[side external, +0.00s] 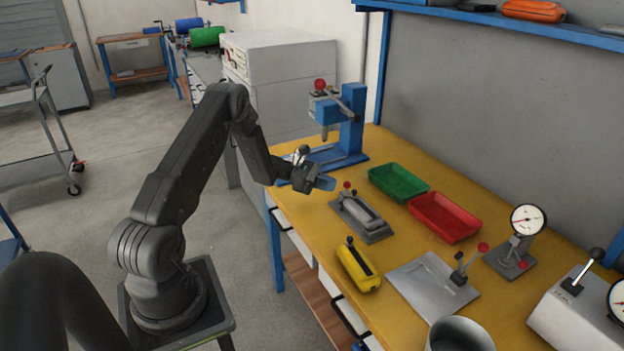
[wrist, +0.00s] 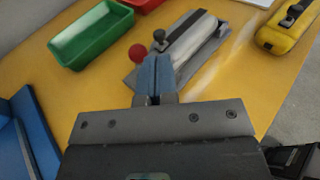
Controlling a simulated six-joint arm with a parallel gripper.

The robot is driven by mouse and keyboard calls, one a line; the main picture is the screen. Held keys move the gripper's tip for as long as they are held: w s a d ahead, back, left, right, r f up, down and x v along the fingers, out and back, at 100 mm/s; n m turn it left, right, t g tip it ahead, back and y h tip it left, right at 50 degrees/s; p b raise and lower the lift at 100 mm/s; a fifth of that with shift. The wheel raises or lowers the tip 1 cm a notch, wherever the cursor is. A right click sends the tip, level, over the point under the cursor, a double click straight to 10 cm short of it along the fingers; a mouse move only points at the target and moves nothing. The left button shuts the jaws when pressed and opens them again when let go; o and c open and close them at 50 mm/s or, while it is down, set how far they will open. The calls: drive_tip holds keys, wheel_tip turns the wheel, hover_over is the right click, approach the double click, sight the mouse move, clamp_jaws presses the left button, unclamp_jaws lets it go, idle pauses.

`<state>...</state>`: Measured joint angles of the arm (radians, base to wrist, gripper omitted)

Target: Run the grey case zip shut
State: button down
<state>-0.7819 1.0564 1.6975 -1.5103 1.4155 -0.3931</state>
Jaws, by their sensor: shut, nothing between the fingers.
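The grey case (side external: 360,212) lies on the yellow bench on a darker grey base, and it also shows in the wrist view (wrist: 197,36). A dark strip runs along its top, with a small dark knob (wrist: 159,37) at its near end. A red ball (wrist: 137,52) stands beside that end. I cannot tell how far the zip is closed. My gripper (side external: 327,183) has blue fingers, shut and empty, above the bench edge and apart from the case in the side view. In the wrist view its fingertips (wrist: 154,60) overlap the near end of the case's base.
A green tray (side external: 398,182) and a red tray (side external: 444,217) stand behind the case. A yellow case (side external: 357,266) lies in front. A blue press (side external: 347,125) stands at the bench's far end. A metal plate with a lever (side external: 430,285) and a dial gauge (side external: 528,219) are to the right.

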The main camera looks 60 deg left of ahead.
sight(363, 216)
drive_tip(key=shift+x, duration=2.25)
drive_tip(key=d, duration=1)
drive_tip(key=v, duration=1.4)
drive_tip(key=shift+r, duration=0.1)
